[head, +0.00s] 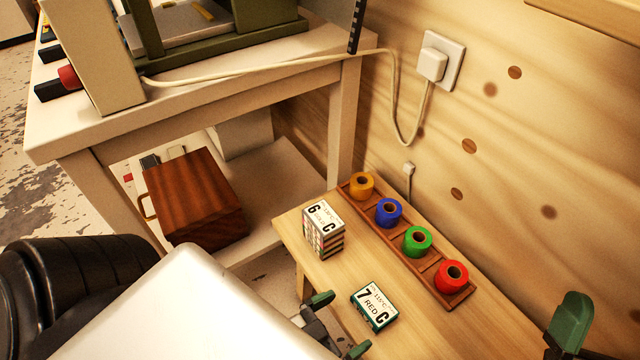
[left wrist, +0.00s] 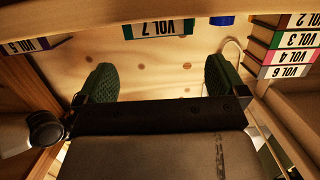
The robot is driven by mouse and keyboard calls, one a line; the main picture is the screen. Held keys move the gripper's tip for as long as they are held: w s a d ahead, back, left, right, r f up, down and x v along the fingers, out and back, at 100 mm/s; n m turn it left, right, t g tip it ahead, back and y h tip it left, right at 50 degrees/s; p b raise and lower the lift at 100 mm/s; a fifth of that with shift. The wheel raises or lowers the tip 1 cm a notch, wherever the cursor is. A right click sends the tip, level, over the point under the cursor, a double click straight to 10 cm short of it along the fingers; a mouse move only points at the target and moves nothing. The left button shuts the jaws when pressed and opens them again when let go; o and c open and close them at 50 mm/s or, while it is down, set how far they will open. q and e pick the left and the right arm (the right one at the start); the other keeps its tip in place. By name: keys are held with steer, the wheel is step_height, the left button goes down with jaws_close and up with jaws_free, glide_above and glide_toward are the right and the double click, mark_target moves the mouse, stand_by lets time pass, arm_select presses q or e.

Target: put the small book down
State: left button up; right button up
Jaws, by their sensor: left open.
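A small book with a white cover label reading "7 RED C" (head: 374,306) lies flat on the light wooden table (head: 420,325). Its "VOL 7" spine shows at the top of the left wrist view (left wrist: 157,29). My left gripper (head: 338,324) is open just left of this book, its two green-padded fingers apart. In the left wrist view the gap between the fingers (left wrist: 162,80) is empty. One green finger of my right gripper (head: 572,325) shows at the lower right; its other finger is not clear.
A stack of several small books (head: 325,232) stands behind on the table. A wooden rack (head: 432,281) holds orange, blue, green and red rolls along the wall. A brown box (head: 195,200) sits on a white shelf. A "VOL 5" book (left wrist: 25,46) shows in the left wrist view.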

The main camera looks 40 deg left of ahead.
arm_select(q)
steer(key=f+v, duration=0.1)
steer(key=v, duration=0.3)
steer(key=w+r+t, duration=0.3)
steer(key=w+r, duration=0.1)
steer(key=r, duration=0.5)
steer(key=w+r+t+h, duration=0.1)
steer(key=w+r+t, duration=0.2)
steer(key=r, duration=0.5)
steer(key=w+r+t, duration=0.4)
steer(key=r, duration=0.5)
steer(key=shift+w+a+r+n+t, duration=0.3)
steer(key=shift+a+r+n, duration=0.05)
steer(key=shift+n, duration=0.05)
